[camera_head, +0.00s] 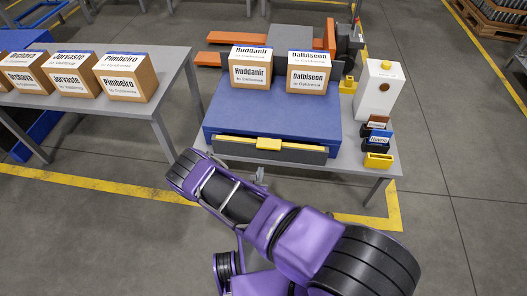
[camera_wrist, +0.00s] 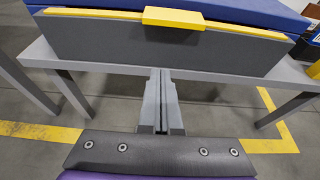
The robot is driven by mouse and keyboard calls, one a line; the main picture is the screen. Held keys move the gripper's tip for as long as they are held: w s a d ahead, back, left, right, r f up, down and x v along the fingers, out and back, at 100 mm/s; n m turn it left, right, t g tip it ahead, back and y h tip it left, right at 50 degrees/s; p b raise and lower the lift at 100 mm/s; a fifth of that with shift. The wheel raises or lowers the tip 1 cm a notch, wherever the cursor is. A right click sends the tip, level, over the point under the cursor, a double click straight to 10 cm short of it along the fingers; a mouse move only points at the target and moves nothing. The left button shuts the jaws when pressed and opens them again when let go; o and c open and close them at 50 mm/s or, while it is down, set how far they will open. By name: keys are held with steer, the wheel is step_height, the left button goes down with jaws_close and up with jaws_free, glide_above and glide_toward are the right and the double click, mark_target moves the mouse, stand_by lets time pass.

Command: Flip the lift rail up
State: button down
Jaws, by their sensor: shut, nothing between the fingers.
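The lift rail (camera_head: 226,149) appears to be the dark grey panel with a yellow top strip on the front of the blue machine (camera_head: 222,113). A yellow tab (camera_head: 268,144) sits at its middle. In the wrist view the rail (camera_wrist: 110,42) spans the upper picture, with the yellow tab (camera_wrist: 174,18) at its top edge. My gripper (camera_head: 260,172) is shut and empty, just in front of the table edge and below the tab. In the wrist view its fingertips (camera_wrist: 161,74) point at the table edge below the rail. I cannot tell whether they touch anything.
Two cardboard boxes (camera_head: 250,72) (camera_head: 308,77) stand on the blue machine. A white dispenser-like unit (camera_head: 378,92) and small coloured holders (camera_head: 378,160) are on the right of the grey table (camera_head: 345,160). A left table (camera_head: 174,75) carries more boxes. Floor in front is clear.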

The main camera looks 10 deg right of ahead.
steer(key=shift+w, duration=0.1)
steer(key=b+x, duration=0.2)
steer(key=x, duration=0.7)
steer(key=shift+w+d+f+b, duration=0.15)
steer(key=shift+w+f+b, duration=0.1)
steer(key=shift+b, duration=0.1)
step_height(320, 180, up, 3)
steer(key=shift+w, duration=0.2)
steer(key=shift+r, duration=0.6)
step_height(320, 180, up, 8)
steer(key=p, duration=0.6)
glide_above(265, 154)
steer(key=s+a, duration=0.1)
steer(key=s, duration=0.2)
steer(key=shift+a+f, duration=0.1)
steer(key=shift+w, duration=0.1)
